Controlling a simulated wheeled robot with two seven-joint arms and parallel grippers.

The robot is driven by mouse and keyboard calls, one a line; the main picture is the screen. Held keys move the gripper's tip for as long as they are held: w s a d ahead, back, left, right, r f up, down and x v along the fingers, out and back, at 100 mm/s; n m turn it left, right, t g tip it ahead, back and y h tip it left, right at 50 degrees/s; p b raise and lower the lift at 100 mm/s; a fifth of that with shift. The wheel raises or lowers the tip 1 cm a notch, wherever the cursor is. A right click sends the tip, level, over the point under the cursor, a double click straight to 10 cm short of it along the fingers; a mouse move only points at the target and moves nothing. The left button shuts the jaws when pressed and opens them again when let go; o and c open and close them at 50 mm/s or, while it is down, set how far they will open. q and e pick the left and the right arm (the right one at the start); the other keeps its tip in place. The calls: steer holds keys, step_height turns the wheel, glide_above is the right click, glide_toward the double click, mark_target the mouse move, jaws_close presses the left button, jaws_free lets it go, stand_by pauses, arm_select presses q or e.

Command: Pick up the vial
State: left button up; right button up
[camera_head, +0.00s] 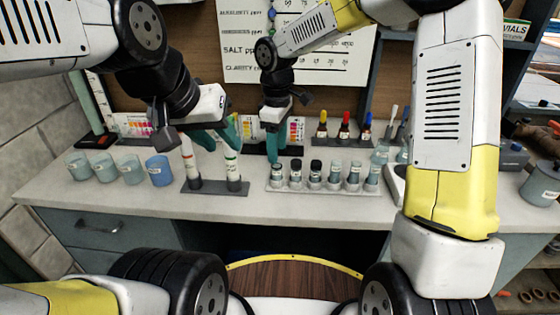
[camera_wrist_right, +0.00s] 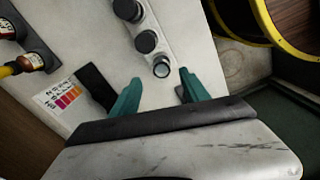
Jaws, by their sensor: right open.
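A row of small vials stands in a grey rack (camera_head: 325,185) on the counter. My right gripper (camera_head: 275,158) points down over this left end of the row. In the right wrist view its teal fingers (camera_wrist_right: 160,84) are apart and empty, with the vial top just beyond the gap between their tips. My left gripper (camera_head: 216,142) hangs over two test tubes (camera_head: 232,168), its fingers apart and seemingly empty.
Several glass beakers (camera_head: 130,168) stand at the counter's left. Dropper bottles (camera_head: 344,132) stand behind the vials. The counter's front strip (camera_head: 300,208) is clear.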

mark_target(277, 169)
step_height(277, 169, down, 8)
steer(key=shift+s+r, duration=0.1)
steer(key=shift+r, duration=0.15)
jaws_close()
stand_by(0.3)
